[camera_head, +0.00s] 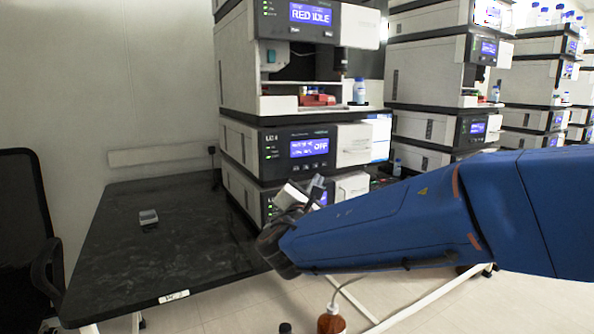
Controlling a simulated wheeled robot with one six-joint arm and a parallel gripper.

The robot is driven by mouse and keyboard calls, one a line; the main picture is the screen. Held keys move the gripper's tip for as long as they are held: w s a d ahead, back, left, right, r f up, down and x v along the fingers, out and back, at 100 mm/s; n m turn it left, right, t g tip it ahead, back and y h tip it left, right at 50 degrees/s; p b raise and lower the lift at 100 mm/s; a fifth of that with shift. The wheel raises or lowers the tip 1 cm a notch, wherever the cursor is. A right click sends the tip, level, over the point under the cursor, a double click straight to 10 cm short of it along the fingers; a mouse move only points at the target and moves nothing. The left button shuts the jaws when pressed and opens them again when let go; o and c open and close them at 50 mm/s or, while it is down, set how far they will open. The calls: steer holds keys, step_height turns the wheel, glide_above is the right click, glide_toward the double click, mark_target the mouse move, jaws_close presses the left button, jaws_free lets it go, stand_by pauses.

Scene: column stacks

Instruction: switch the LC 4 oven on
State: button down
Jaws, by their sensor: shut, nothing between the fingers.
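The LC 4 stack stands at the back right end of the dark bench. Its middle module (269,148) has an LC 4 mark on its side wall and a lit blue display (309,147) that reads OFF. I take this to be the oven, but its name is too small to read. My gripper (317,184) is shut and empty, at the end of my blue arm. It appears just below this module, in front of the lowest module (350,186), and hides much of that front. I cannot tell whether it touches anything.
The module above shows RED IDLE (310,14), with an open bay holding a bottle (360,90) and red items. More stacks (440,90) stand to the right. The bench (180,245) is mostly clear apart from a small grey device (148,217). A brown bottle (331,322) is below.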

steer(key=w+a, duration=0.4)
steer(key=w, duration=0.3)
steer(key=shift+a, duration=0.3)
stand_by(2.0)
steer(key=shift+w+a, duration=0.2)
steer(key=shift+w, duration=0.1)
steer(key=shift+w+a, duration=0.25)
steer(key=shift+w, duration=0.05)
stand_by(0.9)
stand_by(0.3)
steer(key=shift+s+d, duration=0.5)
steer(key=shift+s, duration=0.2)
steer(key=s+d, duration=0.1)
steer(key=s, duration=0.1)
steer(key=s+d, duration=0.1)
steer(key=s, duration=0.1)
steer(key=shift+d, duration=0.4)
